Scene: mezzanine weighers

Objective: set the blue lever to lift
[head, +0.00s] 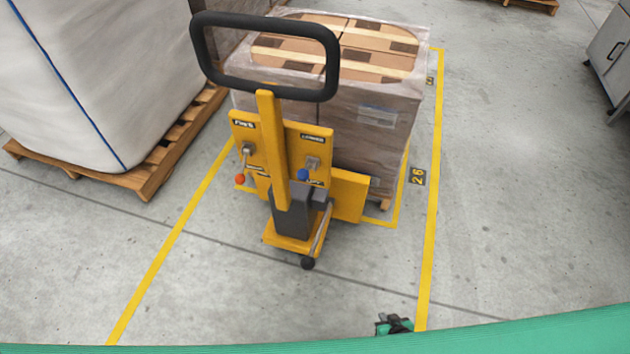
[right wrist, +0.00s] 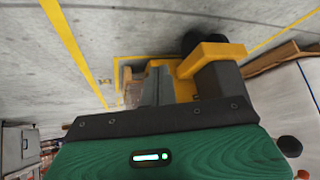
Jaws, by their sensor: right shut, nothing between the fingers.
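The blue lever (head: 303,174) is on the right side of the yellow truck's panel (head: 316,145). Its blue knob hangs down and slightly left from a grey pivot. A label reading like "LOWER" is above it, and a smaller label, hard to read, is just below beside the knob. My right gripper (head: 382,326) is at the bottom of the head view, shut and empty, well below and right of the lever, apart from the truck. Its grey fingers (right wrist: 156,85) show in the right wrist view, with yellow truck parts beyond; the blue knob is not discernible there. My left gripper is out of view.
A red-knobbed lever (head: 240,180) is on the panel's left side. A black loop handle (head: 265,94) rises above the panel. A wrapped pallet load (head: 375,115) stands behind, and a white bulk bag (head: 105,80) at left.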

